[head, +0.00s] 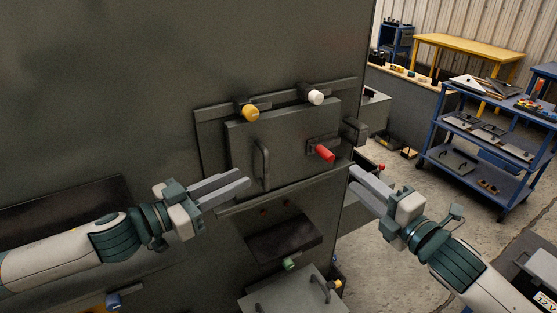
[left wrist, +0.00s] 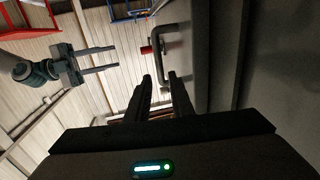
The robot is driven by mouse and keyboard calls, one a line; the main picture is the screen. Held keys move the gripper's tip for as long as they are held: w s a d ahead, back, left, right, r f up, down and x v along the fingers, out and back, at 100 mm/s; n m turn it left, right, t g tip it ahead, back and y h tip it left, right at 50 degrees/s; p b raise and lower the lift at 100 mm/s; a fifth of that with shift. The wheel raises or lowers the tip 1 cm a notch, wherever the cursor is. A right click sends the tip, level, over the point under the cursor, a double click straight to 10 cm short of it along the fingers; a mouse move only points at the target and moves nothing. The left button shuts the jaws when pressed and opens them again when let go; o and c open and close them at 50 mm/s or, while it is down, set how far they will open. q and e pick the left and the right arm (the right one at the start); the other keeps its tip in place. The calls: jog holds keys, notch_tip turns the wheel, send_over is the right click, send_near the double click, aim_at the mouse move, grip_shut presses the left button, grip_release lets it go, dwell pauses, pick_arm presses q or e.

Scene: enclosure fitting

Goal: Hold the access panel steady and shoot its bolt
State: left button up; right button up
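The access panel (head: 240,140) is a dark grey plate set in a frame on the enclosure's front, with an upright bar handle (head: 262,165) on its left. Its bolt (head: 325,154) has a red knob and sits at the panel's right. My left gripper (head: 246,178) is open and empty, its tips just short of the handle. In the left wrist view the handle (left wrist: 187,50) stands ahead of the parted fingers, with the red knob (left wrist: 146,50) beyond. My right gripper (head: 351,174) is open and empty, right of and slightly below the red knob, apart from it.
A yellow knob (head: 251,113) and a white knob (head: 316,97) sit along the panel's top edge. A dark block (head: 355,131) projects at the enclosure's right edge. Below are a dark opening and a lower plate (head: 290,294) with a handle. A blue cart (head: 485,145) stands right.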

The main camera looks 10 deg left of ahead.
aim_at(269, 165)
pick_arm(q)
jog(key=x, duration=1.3)
jog(key=shift+c, duration=0.7)
grip_shut()
dwell(0.4)
pick_arm(e)
jog(key=shift+a+f, duration=0.1)
jog(key=shift+a, duration=0.05)
grip_shut()
jog(key=s+a+f+m+t+h, duration=0.1)
jog(key=s+a+f+t+h, duration=0.1)
jog(key=s+a, duration=0.3)
jog(key=shift+s+a+f+t+h, duration=0.25)
jog(key=shift+a+f+h, duration=0.2)
jog(key=shift+a+h, duration=0.55)
